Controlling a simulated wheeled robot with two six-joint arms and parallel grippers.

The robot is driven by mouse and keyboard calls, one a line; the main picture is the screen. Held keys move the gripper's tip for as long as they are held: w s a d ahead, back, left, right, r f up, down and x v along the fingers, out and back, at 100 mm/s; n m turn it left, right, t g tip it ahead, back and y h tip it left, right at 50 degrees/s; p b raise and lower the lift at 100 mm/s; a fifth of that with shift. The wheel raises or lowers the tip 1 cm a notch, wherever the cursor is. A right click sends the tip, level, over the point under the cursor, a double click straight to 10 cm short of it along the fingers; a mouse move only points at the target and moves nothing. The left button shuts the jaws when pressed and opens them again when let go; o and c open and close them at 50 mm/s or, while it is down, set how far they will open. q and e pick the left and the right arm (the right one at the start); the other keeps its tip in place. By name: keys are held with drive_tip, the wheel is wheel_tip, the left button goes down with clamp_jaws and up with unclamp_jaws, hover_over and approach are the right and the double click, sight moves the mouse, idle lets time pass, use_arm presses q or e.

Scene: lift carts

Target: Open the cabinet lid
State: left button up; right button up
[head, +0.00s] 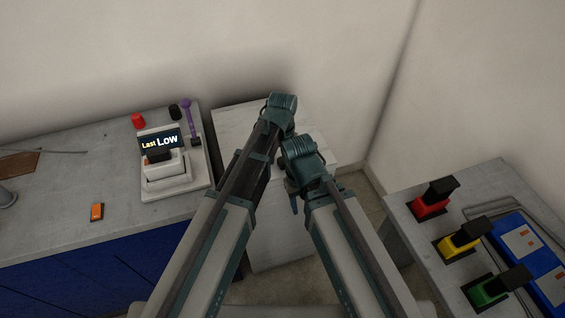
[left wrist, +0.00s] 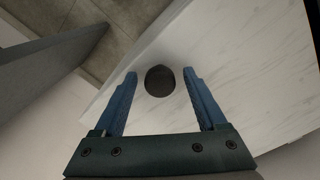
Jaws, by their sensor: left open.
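The white, marble-patterned cabinet (head: 232,128) stands in the middle of the head view, largely covered by my arms; its pale surface (left wrist: 250,70) fills the right of the left wrist view. A round black knob (left wrist: 160,81) shows on this surface. My left gripper (left wrist: 160,74) is open, with one blue finger on each side of the knob and a gap to both. In the head view only a small blue part of the left gripper (head: 294,203) shows beneath the arms. No lid seam is visible. My right gripper cannot be seen.
A grey counter (head: 50,225) on the left holds a device with a lit display (head: 162,143) and an orange block (head: 97,211). A table (head: 415,225) at right bears red, yellow and green switch-like items and a blue box (head: 535,255). Walls stand behind the cabinet.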

use_arm(q)
clamp_jaws()
idle(1.4)
